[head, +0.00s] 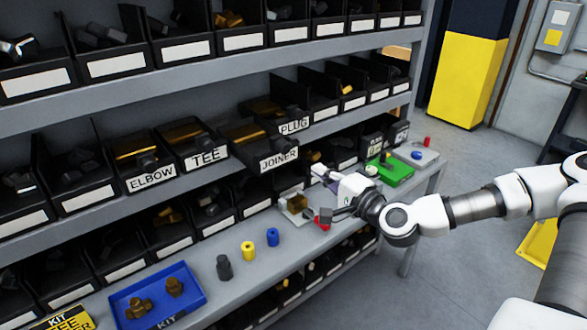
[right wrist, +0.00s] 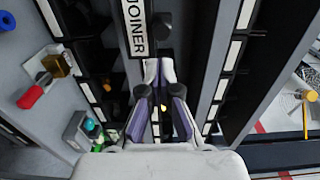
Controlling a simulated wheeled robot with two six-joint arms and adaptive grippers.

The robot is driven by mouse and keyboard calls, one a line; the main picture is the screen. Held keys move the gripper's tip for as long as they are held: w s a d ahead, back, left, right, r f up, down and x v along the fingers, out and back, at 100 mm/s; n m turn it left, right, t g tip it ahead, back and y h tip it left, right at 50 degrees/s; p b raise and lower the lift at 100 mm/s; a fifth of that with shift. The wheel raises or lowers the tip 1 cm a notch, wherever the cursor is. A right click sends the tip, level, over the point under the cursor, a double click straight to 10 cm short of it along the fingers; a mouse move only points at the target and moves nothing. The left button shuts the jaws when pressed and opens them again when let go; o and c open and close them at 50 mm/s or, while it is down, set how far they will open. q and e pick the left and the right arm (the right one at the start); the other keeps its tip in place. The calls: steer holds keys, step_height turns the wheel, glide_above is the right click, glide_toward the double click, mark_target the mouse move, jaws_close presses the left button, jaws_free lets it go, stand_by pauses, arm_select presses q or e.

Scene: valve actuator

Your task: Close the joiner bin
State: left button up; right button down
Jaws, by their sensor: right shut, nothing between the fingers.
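The joiner bin (head: 243,133) is a black bin with a white "JOINER" label (head: 279,159) on the middle shelf row. It sticks out past the tee bin (head: 205,157) beside it. My right gripper (head: 315,169) is shut and empty, just right of and below the label in the head view. In the right wrist view its fingertips (right wrist: 159,72) are close to the bin's front; I cannot tell whether they touch it. My left gripper is not in view.
The elbow bin (head: 152,178) and plug bin (head: 293,126) are in the same row. Below, the worktop holds a blue kit tray (head: 195,281), grey, yellow and blue cylinders, a red-handled part (right wrist: 31,96) and a green tray (head: 397,174).

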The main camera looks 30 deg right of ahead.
mark_target(287, 150)
steer(key=w, duration=0.6)
steer(key=w+a, duration=0.1)
steer(key=w, duration=0.2)
steer(key=shift+r, duration=0.2)
steer(key=shift+w+a+f, duration=0.1)
steer(key=shift+w, duration=0.4)
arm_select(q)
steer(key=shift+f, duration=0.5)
arm_select(e)
steer(key=shift+s, duration=0.1)
